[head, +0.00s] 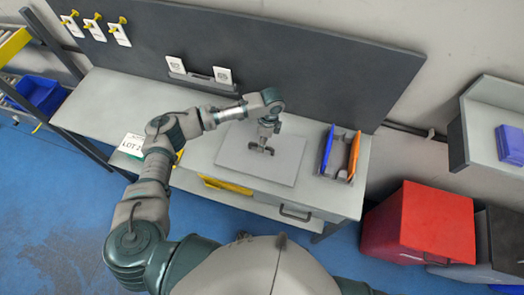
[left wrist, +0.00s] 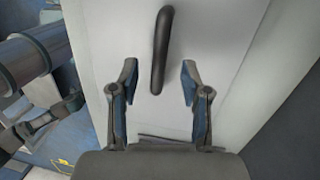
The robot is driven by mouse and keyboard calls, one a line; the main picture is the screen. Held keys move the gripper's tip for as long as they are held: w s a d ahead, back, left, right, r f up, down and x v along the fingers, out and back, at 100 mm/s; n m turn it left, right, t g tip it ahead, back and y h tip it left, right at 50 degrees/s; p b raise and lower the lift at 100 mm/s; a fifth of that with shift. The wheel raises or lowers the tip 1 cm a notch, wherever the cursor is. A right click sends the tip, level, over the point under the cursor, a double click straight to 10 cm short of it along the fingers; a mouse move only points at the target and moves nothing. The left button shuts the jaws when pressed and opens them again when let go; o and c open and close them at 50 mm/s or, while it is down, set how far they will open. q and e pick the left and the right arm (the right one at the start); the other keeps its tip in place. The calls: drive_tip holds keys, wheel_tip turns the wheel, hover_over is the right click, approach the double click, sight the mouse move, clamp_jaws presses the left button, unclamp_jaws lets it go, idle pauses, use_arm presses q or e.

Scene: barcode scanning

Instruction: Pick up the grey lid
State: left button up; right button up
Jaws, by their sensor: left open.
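The grey lid (head: 284,163) is a flat rectangular panel lying on the workbench, right of its middle. Its dark handle (left wrist: 162,50) shows in the left wrist view as a curved bar standing on the pale surface (left wrist: 218,40). My left gripper (head: 264,148) is over the lid in the head view. In the left wrist view my left gripper (left wrist: 158,82) is open, with one finger on each side of the handle's near end and apart from it. Most of the handle lies beyond the fingertips. My right gripper is not in view.
A dark holder with blue and orange panels (head: 354,155) stands right of the lid on the workbench (head: 105,100). A dark backboard (head: 310,65) rises behind. A red bin (head: 425,220) stands on the floor at right. A LOT sign (head: 133,145) is at the front left.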

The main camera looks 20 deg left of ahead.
use_arm(q)
drive_tip(key=f, duration=0.2)
drive_tip(key=a+f, duration=0.1)
drive_tip(key=shift+s+f, duration=0.1)
drive_tip(key=shift+s, duration=0.15)
drive_tip(key=shift+d, duration=0.25)
clamp_jaws()
